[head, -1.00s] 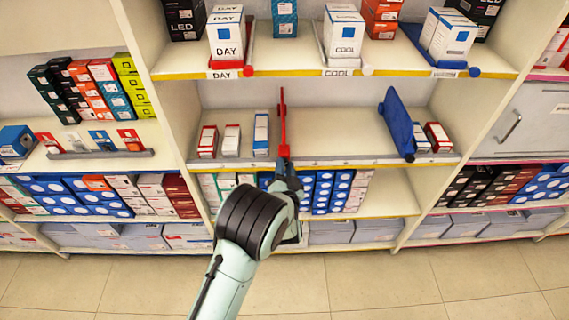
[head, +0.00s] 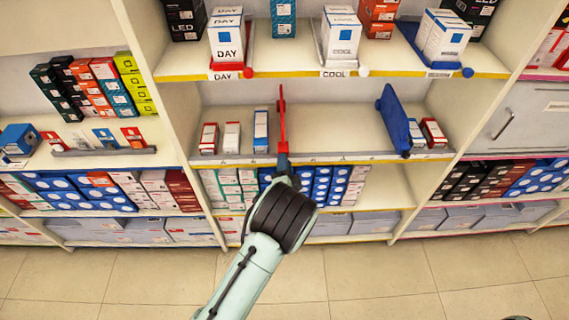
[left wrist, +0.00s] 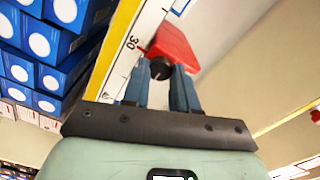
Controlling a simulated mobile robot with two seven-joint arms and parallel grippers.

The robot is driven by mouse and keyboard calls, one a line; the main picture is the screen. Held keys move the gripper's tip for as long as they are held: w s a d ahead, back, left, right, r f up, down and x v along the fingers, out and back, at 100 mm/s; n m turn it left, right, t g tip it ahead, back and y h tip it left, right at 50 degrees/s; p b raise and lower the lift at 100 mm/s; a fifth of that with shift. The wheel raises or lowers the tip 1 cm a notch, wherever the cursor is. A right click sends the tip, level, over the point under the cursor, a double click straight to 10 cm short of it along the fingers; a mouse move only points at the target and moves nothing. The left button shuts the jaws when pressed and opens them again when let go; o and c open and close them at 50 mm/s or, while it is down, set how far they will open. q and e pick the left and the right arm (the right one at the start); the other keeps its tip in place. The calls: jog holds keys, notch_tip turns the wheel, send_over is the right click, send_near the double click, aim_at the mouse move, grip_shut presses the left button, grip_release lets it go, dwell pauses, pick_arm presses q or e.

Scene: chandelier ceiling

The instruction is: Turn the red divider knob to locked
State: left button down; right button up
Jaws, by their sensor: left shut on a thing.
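The red divider (head: 282,122) stands upright on the middle shelf, near the front edge. In the left wrist view its red front end (left wrist: 176,46) shows with a small dark knob (left wrist: 160,68) on it. My left gripper (head: 283,165) is at the divider's front end. Its two blue fingers (left wrist: 162,80) are on either side of the dark knob and shut on it. The fingers and wrist hide the knob in the head view. I cannot tell which way the knob is turned.
A blue divider (head: 393,120) stands tilted further right on the same shelf. Small boxes (head: 232,136) stand left of the red divider. The shelf's front rail (head: 350,157) has a scale marked 30 in the left wrist view.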

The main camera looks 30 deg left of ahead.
pick_arm(q)
jog(key=shift+f, duration=0.15)
jog(key=c, duration=0.9)
grip_release()
jog(key=b+v, duration=0.1)
jog(key=v, duration=1.2)
jog(key=shift+s+d, duration=0.15)
pick_arm(e)
jog(key=shift+s+f, duration=0.15)
jog(key=shift+f, duration=0.3)
